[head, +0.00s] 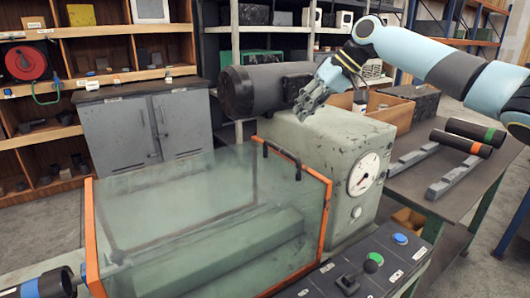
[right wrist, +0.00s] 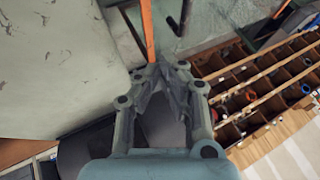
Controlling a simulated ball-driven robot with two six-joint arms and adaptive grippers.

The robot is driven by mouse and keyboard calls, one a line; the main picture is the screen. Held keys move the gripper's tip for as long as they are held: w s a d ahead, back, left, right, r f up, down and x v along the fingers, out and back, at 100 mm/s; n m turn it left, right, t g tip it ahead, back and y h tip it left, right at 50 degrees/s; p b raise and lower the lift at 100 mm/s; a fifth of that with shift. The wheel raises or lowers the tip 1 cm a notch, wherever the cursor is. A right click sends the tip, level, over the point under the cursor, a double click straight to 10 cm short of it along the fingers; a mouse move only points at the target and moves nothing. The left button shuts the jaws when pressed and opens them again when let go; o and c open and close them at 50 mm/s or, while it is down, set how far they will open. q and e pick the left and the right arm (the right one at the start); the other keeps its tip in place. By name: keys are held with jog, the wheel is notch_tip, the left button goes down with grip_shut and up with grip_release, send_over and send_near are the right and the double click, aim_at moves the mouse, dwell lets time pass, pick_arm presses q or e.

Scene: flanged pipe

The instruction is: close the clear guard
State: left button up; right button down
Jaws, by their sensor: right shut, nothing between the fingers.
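The clear guard (head: 200,200) is a see-through panelled cover with orange edges, at lower left in the head view. It stands in front of the grey-green machine housing (head: 320,140), with a long block visible through it. Its black handle (head: 283,158) is on the top right edge. My right gripper (head: 306,108) is shut and empty, above the housing and behind the handle, apart from it. In the right wrist view my gripper (right wrist: 172,68) has its fingertips together, and an orange strip (right wrist: 148,30) shows beyond them.
A control panel (head: 360,270) with buttons is at the front. A dark cylinder (head: 265,88) lies behind the housing. A bench (head: 440,190) at right holds bars and banded cylinders. A grey cabinet (head: 145,125) and shelves (head: 100,60) stand behind.

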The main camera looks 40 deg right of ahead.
aim_at(276, 154)
jog(key=p+x, duration=0.1)
jog(key=x, duration=1)
jog(key=shift+f, duration=0.15)
pick_arm(q)
jog(key=shift+w+a+r, duration=0.1)
jog(key=shift+w+r, duration=0.15)
jog(key=shift+w, duration=0.3)
